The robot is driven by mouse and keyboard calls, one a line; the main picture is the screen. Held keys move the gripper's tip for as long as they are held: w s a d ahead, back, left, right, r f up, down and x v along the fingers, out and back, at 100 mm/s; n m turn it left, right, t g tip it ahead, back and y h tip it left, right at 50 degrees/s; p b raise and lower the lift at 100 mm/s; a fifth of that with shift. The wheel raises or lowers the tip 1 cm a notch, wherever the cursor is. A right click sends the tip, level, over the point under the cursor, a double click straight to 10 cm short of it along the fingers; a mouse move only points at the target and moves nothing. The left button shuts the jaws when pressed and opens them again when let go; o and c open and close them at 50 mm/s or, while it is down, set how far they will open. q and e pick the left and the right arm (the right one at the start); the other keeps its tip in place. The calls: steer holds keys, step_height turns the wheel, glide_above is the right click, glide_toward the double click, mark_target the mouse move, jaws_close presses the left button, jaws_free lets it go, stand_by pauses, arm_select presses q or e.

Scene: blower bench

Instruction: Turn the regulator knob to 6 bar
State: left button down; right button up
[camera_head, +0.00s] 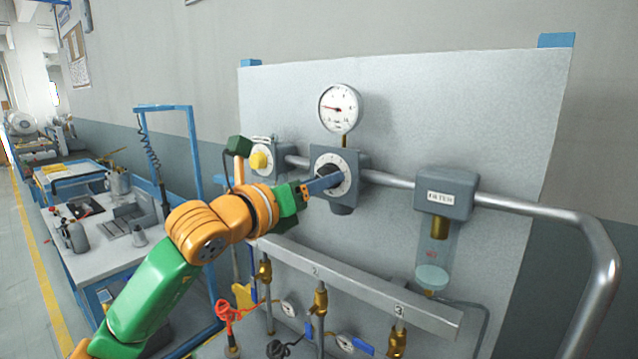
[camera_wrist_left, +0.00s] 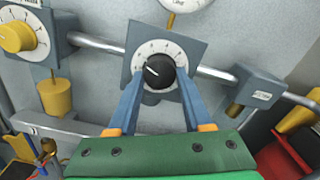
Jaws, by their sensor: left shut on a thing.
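The regulator knob (camera_wrist_left: 155,71) is black with a white pointer line, on a round white dial on a grey-blue block. In the wrist view the pointer aims to the upper left. My left gripper (camera_wrist_left: 155,88) has its two blue fingers on either side of the knob and is shut on it. In the head view my left gripper (camera_head: 325,183) reaches the regulator block (camera_head: 350,159) from the left and hides part of the knob. The pressure gauge (camera_head: 340,107) stands above the block, its red needle pointing left; its numbers are too small to read. My right gripper is not in view.
A yellow knob (camera_head: 259,160) on another block sits left of the regulator. A filter unit (camera_head: 443,196) hangs on the pipe at right. Below, a grey rail (camera_head: 360,284) carries several brass valves and hoses. A workbench (camera_head: 95,235) stands at left.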

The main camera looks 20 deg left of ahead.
arm_select(q)
steer(key=shift+a+r+m+b, duration=0.1)
steer(key=shift+m+b, duration=0.9)
steer(key=shift+m, duration=5.55)
steer(key=shift+a+r+m+b, duration=0.1)
steer(key=shift+m+b, duration=0.9)
steer(key=shift+m, duration=5.85)
steer(key=shift+c, duration=1.6)
jaws_free()
steer(key=shift+d, duration=0.1)
